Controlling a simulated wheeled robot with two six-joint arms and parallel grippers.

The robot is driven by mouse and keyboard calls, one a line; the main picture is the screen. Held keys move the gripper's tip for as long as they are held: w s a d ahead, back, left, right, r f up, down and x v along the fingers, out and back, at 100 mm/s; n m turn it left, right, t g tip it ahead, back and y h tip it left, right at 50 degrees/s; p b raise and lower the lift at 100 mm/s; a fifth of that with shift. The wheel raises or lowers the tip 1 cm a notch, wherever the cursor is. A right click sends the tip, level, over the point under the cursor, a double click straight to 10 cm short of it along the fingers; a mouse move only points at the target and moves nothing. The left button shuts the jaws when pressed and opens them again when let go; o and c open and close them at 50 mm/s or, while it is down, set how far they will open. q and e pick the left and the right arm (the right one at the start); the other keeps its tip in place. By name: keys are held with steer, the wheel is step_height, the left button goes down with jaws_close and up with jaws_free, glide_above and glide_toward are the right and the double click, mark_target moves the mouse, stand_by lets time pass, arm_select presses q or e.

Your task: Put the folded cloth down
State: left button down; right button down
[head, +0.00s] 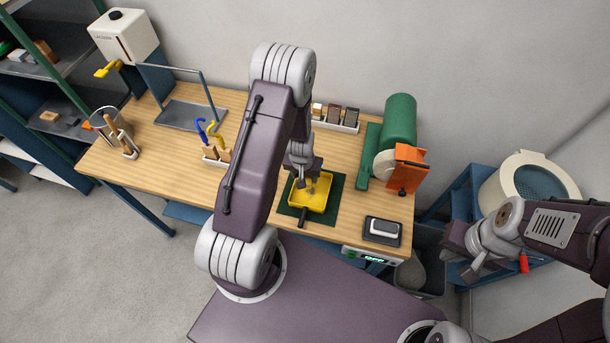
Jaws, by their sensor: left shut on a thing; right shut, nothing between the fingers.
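My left gripper (311,186) reaches down over a shallow yellow tray (297,205) with a dark handle. It is shut on a small yellowish piece (313,190), which seems to be the folded cloth. The piece is mostly hidden by the fingers and blends with the tray. I cannot tell whether it touches the tray floor. The tray sits on a dark green mat (336,186) on the wooden bench (170,160). My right gripper (470,270) is shut and empty, out to the right of the bench, near a blue stand (455,208).
A white block lies in a dark dish (383,239) at the bench's front right. A holder with blue and yellow hooked tools (214,150) stands left of my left arm. The bench's left middle is clear.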

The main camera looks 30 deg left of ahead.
arm_select(q)
steer(key=shift+r, duration=0.6)
steer(key=shift+s+f, duration=0.1)
steer(key=shift+f, duration=0.05)
arm_select(e)
steer(key=shift+s+r, duration=0.1)
steer(key=shift+r, duration=0.3)
